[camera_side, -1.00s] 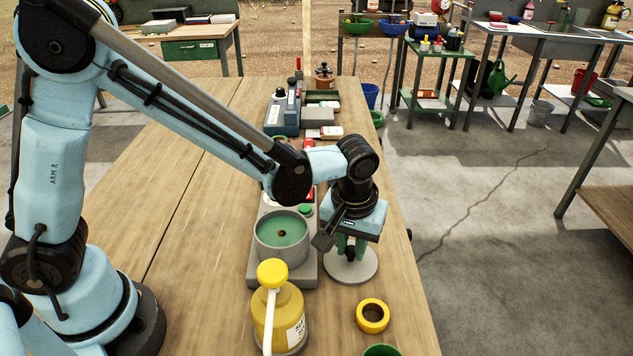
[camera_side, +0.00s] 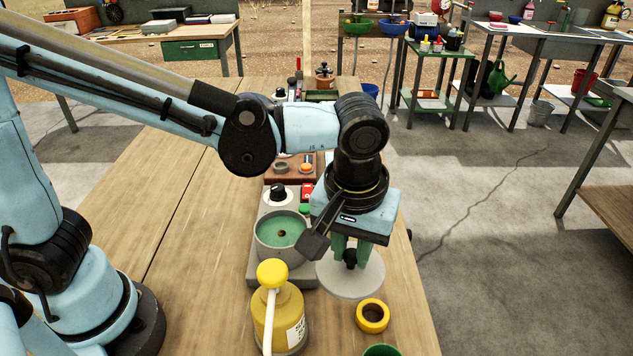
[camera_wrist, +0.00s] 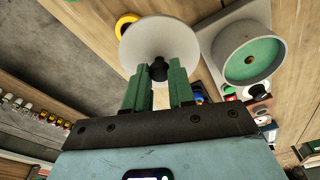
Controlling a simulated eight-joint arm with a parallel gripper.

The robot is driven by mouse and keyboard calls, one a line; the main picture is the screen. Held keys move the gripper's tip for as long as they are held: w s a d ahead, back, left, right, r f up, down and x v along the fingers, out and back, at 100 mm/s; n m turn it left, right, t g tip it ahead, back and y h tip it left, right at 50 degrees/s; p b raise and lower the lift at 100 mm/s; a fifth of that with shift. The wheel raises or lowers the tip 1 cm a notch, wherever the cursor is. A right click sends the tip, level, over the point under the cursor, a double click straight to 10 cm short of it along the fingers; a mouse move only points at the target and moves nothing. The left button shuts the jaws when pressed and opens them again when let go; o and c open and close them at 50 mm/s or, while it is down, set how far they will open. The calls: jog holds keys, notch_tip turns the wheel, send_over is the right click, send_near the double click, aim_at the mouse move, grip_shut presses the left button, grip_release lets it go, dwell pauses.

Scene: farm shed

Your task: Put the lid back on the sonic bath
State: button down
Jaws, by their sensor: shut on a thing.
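The sonic bath is a grey unit with a round tub (camera_side: 258,240) and green inside, standing on the bench left of my gripper. It also shows at the upper right of the wrist view (camera_wrist: 268,72). My gripper (camera_side: 350,256) is shut on the black knob of a pale grey round lid (camera_side: 352,284). The wrist view shows the green fingers (camera_wrist: 158,78) on either side of the knob, with the lid (camera_wrist: 160,42) beyond. The lid is held to the right of the tub and looks raised over the bench.
A yellow pump bottle (camera_side: 277,315) stands in front of the bath. A yellow ring (camera_side: 372,316) lies in front of the lid, and a green cup (camera_side: 381,350) is at the bottom edge. The bench's right edge is close by.

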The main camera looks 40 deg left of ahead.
jog(key=shift+s+d+r, duration=0.6)
jog(key=shift+s+r, duration=0.05)
jog(key=shift+s, duration=0.2)
jog(key=shift+s+a+r, duration=0.1)
jog(key=shift+a+r, duration=0.05)
jog(key=shift+r, duration=0.1)
jog(key=a+r+n, duration=0.3)
jog(key=a+n, duration=0.1)
jog(key=a, duration=0.3)
jog(key=a+r+n, duration=0.2)
jog(key=a+n, duration=0.2)
jog(key=a, duration=0.4)
jog(key=shift+y, duration=0.3)
jog(key=shift+w+d+f, duration=0.15)
jog(key=shift+f, duration=1.4)
jog(key=shift+w+d+f, duration=0.1)
jog(key=shift+w+f, duration=0.05)
jog(key=shift+f, duration=1.4)
jog(key=shift+f, duration=0.2)
jog(key=shift+c, duration=2)
grip_release()
notch_tip(320, 180, up, 7)
